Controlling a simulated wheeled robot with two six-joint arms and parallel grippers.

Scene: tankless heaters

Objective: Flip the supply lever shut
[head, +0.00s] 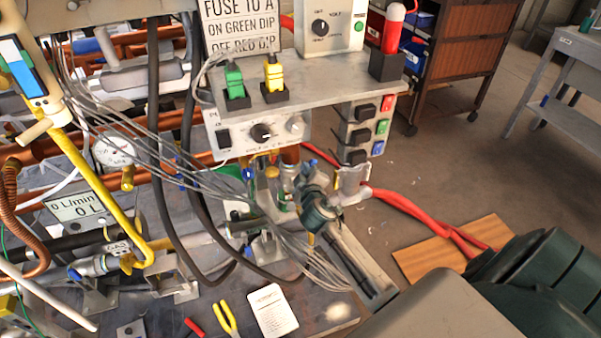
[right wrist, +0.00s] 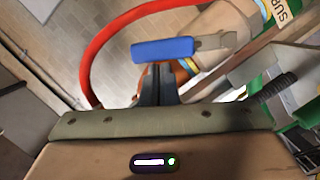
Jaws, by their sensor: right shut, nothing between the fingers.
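The blue lever (right wrist: 163,50) lies crosswise in the right wrist view, just beyond my right fingertips, on a pale metal fitting (right wrist: 216,41). A partly cut-off label (right wrist: 284,10) stands near it at the upper right. My right gripper (right wrist: 157,70) is shut and empty, its dark fingers close to the lever's underside; I cannot tell whether they touch. In the head view, my right gripper (head: 331,239) reaches in from the lower right, its fingertips by a dark green fitting (head: 318,213). The blue lever cannot be made out there.
A metal shelf (head: 315,92) with switches and plugs overhangs the work area. Grey cables (head: 190,165) and dark hoses cross the bench. A red hose (head: 405,205) runs to the floor and also curves past the lever in the wrist view (right wrist: 90,50).

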